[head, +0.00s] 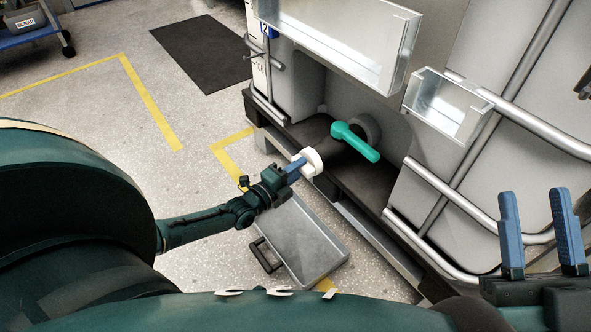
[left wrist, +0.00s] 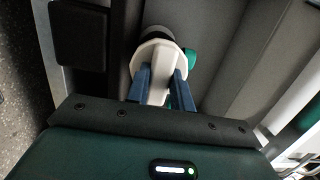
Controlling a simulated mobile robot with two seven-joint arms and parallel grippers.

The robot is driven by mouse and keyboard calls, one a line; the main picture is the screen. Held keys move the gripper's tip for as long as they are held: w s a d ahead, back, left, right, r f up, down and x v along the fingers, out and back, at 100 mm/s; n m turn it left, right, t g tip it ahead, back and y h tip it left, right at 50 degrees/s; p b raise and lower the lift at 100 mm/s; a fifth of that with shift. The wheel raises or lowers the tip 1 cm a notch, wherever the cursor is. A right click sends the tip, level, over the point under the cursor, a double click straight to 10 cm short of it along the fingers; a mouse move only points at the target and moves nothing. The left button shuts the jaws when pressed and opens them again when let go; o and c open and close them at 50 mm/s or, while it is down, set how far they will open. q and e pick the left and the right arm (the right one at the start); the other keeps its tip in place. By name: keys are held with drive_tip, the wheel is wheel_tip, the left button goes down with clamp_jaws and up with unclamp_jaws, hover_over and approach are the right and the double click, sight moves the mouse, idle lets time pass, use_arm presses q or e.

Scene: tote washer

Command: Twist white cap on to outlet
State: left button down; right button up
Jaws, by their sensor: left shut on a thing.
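The white cap (head: 313,161) is at the end of my left gripper (head: 295,170), in front of the tank's dark outlet (head: 340,150). My left gripper's blue fingers are shut on the cap's raised rib, as the left wrist view shows with the cap (left wrist: 158,58) between the fingers (left wrist: 160,88). The cap is in line with the outlet's mouth. I cannot tell whether it is threaded on or only touching. The teal valve handle (head: 355,141) sits on top of the outlet and points down to the right. My right gripper (head: 538,225) is open and empty at the right.
The outlet sits in a recess of a tank on a dark pallet, with metal tubes (head: 470,205) to the right. Open metal boxes (head: 345,40) hang above. A grey tray (head: 300,243) with a black handle lies on the floor below my left arm.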

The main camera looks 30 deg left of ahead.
use_arm(q)
drive_tip(key=shift+w+d, duration=0.1)
drive_tip(key=shift+w, duration=0.15)
idle(0.7)
drive_tip(key=m, duration=0.3)
drive_tip(key=m+t, duration=0.1)
drive_tip(key=m, duration=0.3)
drive_tip(key=shift+f+h, duration=0.1)
drive_tip(key=shift+h, duration=0.2)
drive_tip(key=m+h+b, duration=0.1)
drive_tip(key=m+b, duration=0.1)
drive_tip(key=m, duration=0.4)
drive_tip(key=m+h+b, duration=0.1)
drive_tip(key=m, duration=0.3)
drive_tip(key=shift+b, duration=0.3)
drive_tip(key=m, duration=0.3)
drive_tip(key=shift+w+h, duration=0.1)
drive_tip(key=shift+h, duration=0.3)
drive_tip(key=c, duration=0.6)
unclamp_jaws()
drive_tip(key=shift+f, duration=0.2)
